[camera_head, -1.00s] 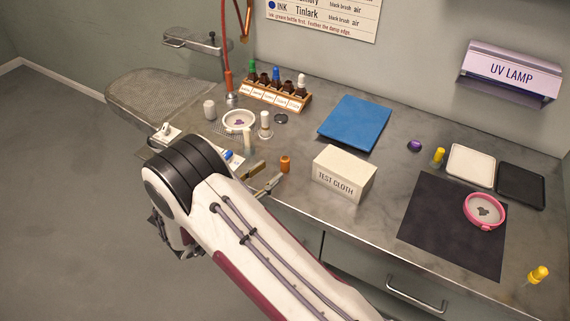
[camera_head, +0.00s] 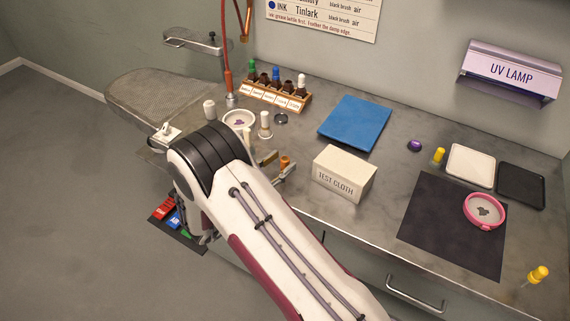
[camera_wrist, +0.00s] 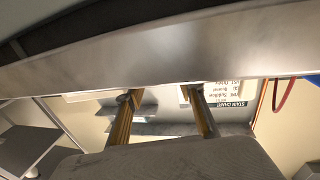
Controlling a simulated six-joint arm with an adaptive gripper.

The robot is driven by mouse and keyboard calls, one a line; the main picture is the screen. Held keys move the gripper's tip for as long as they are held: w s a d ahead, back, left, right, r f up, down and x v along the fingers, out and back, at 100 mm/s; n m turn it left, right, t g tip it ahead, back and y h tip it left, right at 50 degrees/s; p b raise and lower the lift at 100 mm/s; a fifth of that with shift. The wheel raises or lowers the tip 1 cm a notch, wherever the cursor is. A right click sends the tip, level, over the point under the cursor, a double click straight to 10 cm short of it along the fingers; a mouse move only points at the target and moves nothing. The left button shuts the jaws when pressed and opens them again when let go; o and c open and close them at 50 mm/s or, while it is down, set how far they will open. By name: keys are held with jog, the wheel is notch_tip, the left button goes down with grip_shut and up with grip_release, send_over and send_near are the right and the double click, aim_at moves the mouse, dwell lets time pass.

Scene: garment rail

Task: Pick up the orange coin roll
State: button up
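The orange coin roll (camera_head: 284,161) stands upright on the grey counter, left of the white test cloth box. My gripper (camera_head: 281,164) is at the roll in the head view, its two fingers apart. One finger is on the far left side of the roll and the other on its near side, partly hiding its lower part. I cannot tell whether either finger touches it. In the wrist view my gripper (camera_wrist: 160,95) shows its two fingers well apart, and the roll is not visible there.
The test cloth box (camera_head: 344,174) stands close on the right. A white-capped bottle (camera_head: 265,124) and a round dish (camera_head: 239,119) are behind my gripper. The bottle rack (camera_head: 274,96) and blue cloth (camera_head: 354,123) lie farther back. The counter's front edge is close.

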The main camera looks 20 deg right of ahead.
dwell(0.3)
grip_shut()
jog(key=shift+r, duration=0.1)
notch_tip(320, 180, up, 10)
dwell(0.9)
